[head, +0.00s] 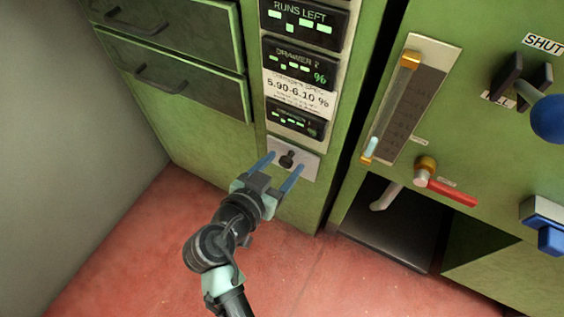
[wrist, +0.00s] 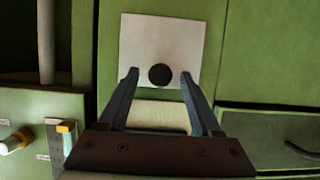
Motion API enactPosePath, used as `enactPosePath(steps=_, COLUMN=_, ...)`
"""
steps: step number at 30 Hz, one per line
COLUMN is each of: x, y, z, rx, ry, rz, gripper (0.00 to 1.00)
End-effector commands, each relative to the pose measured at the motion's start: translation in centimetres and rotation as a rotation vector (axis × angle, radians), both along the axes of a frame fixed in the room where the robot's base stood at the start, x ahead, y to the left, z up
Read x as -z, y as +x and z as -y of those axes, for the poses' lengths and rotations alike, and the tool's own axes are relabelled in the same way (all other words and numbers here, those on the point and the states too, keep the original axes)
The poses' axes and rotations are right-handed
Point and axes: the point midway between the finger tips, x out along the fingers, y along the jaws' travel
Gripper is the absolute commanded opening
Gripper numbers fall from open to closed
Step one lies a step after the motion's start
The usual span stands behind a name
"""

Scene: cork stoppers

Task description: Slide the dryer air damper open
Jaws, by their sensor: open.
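A small dark round knob (head: 287,159) stands on a pale square plate (head: 305,168) low on the green panel, below the displays. In the wrist view the knob (wrist: 160,74) lies between my fingertips in the picture, on the plate (wrist: 150,35). My gripper (head: 284,165) is open and empty, one blue finger to each side of the knob. I cannot tell whether the tips reach past it. A "SHUT" label (head: 543,44) sits at the upper right, near a dark bracket with a blue ball handle (head: 550,118). I cannot tell which part is the damper.
A red-handled valve (head: 450,192), a tall gauge (head: 408,95) and a blue-and-white fitting (head: 548,238) are on the right green panel. A dark opening with a pale spout (head: 386,197) is below. Drawers (head: 165,80) are at upper left. The red floor (head: 130,250) is clear.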

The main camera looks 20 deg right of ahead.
Motion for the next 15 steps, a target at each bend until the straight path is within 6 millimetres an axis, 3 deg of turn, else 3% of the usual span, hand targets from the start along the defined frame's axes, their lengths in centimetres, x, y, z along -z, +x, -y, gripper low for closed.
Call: enactPosePath(steps=15, x=-4.2, y=-5.7, z=-7.4, rx=-0.004, ry=0.000, rz=-0.001, gripper=0.65)
